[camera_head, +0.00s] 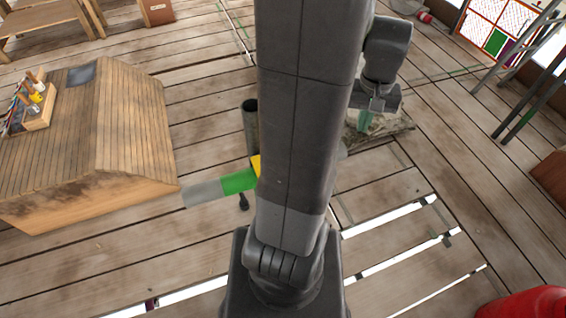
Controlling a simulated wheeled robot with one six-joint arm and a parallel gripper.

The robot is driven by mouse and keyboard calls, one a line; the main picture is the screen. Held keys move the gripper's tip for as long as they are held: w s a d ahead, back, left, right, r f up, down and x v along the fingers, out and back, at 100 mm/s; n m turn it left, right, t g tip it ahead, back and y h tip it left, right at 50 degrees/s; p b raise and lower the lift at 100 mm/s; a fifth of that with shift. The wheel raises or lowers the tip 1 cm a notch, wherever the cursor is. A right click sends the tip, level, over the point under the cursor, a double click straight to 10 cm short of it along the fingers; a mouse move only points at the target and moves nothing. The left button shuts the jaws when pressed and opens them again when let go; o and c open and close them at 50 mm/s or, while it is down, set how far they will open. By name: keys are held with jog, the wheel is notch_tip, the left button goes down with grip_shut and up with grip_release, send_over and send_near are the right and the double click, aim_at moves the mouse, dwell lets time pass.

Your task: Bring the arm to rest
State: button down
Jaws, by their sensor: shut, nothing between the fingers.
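My arm rises through the middle of the head view and folds over at the top. My gripper (374,104) hangs at the end of it, right of the big upright link. It is shut with nothing held. A pale green piece (366,121) shows just below the gripper, by a rough grey-brown slab (397,131) on the floor. I cannot tell whether the gripper touches the green piece. My arm hides much of the floor behind it.
A wooden gabled block (125,110) stands at left with a tool tray (40,112) on it. A grey, green and yellow bar (236,183) and a dark tube (250,117) are beside my arm. A red object (530,303) is at bottom right. The plank floor has open gaps.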

jog(key=shift+f, duration=0.15)
notch_tip(320, 180, down, 8)
jog(key=b, duration=0.6)
jog(key=shift+r+b, duration=0.2)
jog(key=shift+b, duration=0.2)
